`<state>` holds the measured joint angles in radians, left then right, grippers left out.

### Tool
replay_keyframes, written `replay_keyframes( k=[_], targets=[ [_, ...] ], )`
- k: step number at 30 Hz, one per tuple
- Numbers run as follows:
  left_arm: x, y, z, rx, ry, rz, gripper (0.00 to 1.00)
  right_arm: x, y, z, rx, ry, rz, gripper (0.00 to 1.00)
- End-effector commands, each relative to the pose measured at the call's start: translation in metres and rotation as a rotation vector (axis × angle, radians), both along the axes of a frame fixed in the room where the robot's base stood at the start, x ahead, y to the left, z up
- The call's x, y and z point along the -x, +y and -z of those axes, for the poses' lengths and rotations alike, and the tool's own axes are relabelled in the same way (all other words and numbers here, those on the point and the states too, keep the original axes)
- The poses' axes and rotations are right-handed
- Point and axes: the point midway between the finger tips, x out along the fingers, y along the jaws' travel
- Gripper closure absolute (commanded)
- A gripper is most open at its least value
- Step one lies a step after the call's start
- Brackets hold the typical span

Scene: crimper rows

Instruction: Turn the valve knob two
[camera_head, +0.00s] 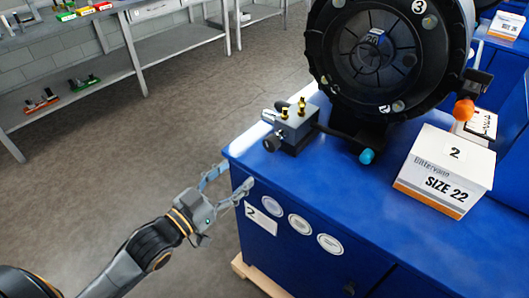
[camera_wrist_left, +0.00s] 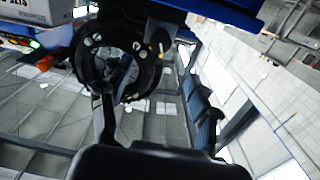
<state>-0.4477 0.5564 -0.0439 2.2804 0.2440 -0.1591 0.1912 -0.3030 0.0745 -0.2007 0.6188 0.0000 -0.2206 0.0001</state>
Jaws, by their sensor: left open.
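A small grey valve block (camera_head: 294,127) with brass fittings on top sits on the blue bench, in front of the big black crimper. A dark round knob (camera_head: 272,143) sticks out of its left-front side. My left gripper (camera_head: 229,182) is open and empty at the bench's near left corner, below and to the left of the knob, clear of it. In the left wrist view, a dark finger (camera_wrist_left: 105,118) reaches up in front of the round crimper (camera_wrist_left: 100,60); I cannot make out the knob there. My right gripper is not in view.
The crimper (camera_head: 375,55) has a blue-tipped handle (camera_head: 366,156) and an orange one (camera_head: 464,109). A white "SIZE 22" box (camera_head: 443,172) stands at right. The bench front (camera_head: 290,262) bears a "2" label and round plates. Open floor (camera_head: 120,150) lies at left, before grey shelves.

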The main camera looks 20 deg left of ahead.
Motion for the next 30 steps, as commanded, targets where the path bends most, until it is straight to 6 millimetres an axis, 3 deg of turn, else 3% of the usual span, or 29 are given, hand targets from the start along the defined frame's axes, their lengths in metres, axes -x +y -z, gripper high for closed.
replay_keyframes(
  k=[5, 21, 30],
  targets=[
    [-0.019, -0.006, -0.003, 0.0, -0.004, -0.001, 0.38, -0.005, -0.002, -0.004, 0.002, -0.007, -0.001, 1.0],
    [-0.11, -0.039, -0.001, -0.002, -0.001, -0.001, 0.38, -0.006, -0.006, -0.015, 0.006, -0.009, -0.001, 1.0],
    [-0.127, -0.046, 0.0, -0.001, 0.001, -0.001, 0.38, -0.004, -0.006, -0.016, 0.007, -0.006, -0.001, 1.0]
  ],
)
